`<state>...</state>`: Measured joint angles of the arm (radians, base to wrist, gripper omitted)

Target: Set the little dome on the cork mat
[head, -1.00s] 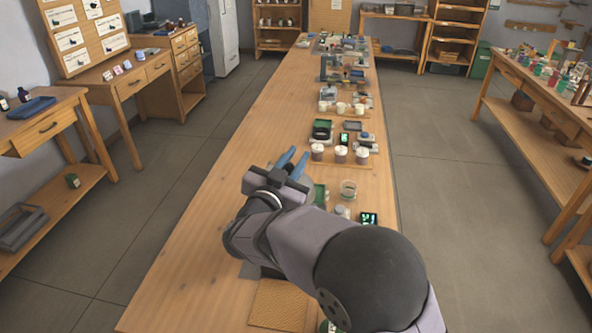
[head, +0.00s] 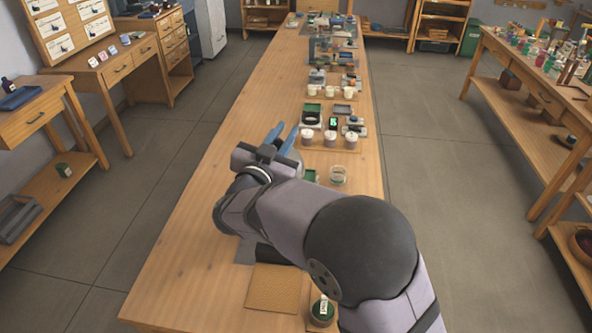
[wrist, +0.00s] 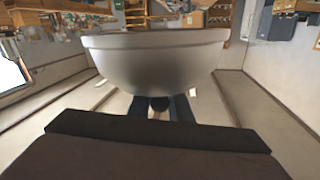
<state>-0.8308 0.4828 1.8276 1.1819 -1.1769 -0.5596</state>
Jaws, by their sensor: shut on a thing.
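The little dome (wrist: 155,62) is a smooth grey metallic bowl shape with a rimmed edge. It fills the upper middle of the wrist view, its rounded side toward the bottom of the picture. My gripper (head: 283,137) has blue fingers and is shut on the dome; the fingers (wrist: 160,106) are mostly hidden behind it in the wrist view. The cork mat (head: 273,289) is a bare tan square near the bench's front end, well nearer than my gripper.
The long wooden bench (head: 190,265) is clear along its left side. A dark green labelled jar (head: 322,311) stands right of the mat. A glass dish (head: 338,175), white-topped cups (head: 328,139) and small instruments line the right side. My arm covers part of the bench.

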